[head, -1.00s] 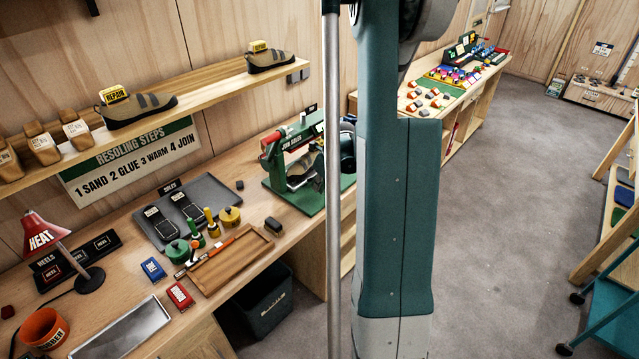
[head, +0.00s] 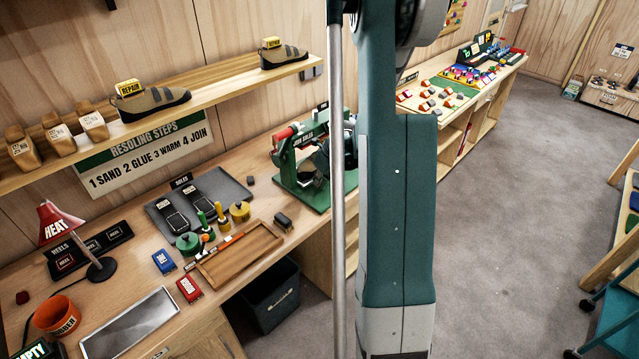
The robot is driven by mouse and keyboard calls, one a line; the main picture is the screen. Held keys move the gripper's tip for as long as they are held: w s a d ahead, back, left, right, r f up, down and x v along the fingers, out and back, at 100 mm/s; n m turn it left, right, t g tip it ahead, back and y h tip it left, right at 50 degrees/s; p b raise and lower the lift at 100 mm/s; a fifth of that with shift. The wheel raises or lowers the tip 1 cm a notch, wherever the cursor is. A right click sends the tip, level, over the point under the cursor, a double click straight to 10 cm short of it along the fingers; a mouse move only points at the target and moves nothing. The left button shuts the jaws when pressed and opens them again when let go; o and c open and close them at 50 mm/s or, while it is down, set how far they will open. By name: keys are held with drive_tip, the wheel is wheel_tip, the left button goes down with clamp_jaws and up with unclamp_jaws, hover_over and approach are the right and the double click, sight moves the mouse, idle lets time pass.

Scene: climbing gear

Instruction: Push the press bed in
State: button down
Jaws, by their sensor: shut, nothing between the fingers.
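The green press (head: 297,167), labelled for joining soles, stands at the right end of the workbench on a green base, with a red-ended bar on its upper left. A dark shape, perhaps a shoe, sits inside its frame. How far in the press bed is cannot be made out. A dark rounded part at the press's right side, partly behind my arm and a grey pole, looks like my gripper (head: 349,150). Its fingertips are hidden, and whether it touches the press cannot be told.
The workbench (head: 130,262) holds a sole tray (head: 232,190), a wooden tray (head: 240,257), glue pots and a red heat lamp (head: 57,222). A shelf (head: 215,88) with shoes hangs above. A dark bin (head: 270,297) stands below.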

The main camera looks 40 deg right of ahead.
drive_tip(key=shift+w+b, duration=0.55)
drive_tip(key=shift+w, duration=0.65)
drive_tip(key=shift+s, duration=0.75)
drive_tip(key=s+b, duration=0.1)
drive_tip(key=s, duration=0.1)
drive_tip(key=shift+s+r, duration=0.15)
drive_tip(key=shift+s, duration=0.25)
drive_tip(key=v, duration=0.9)
drive_tip(key=shift+r, duration=0.35)
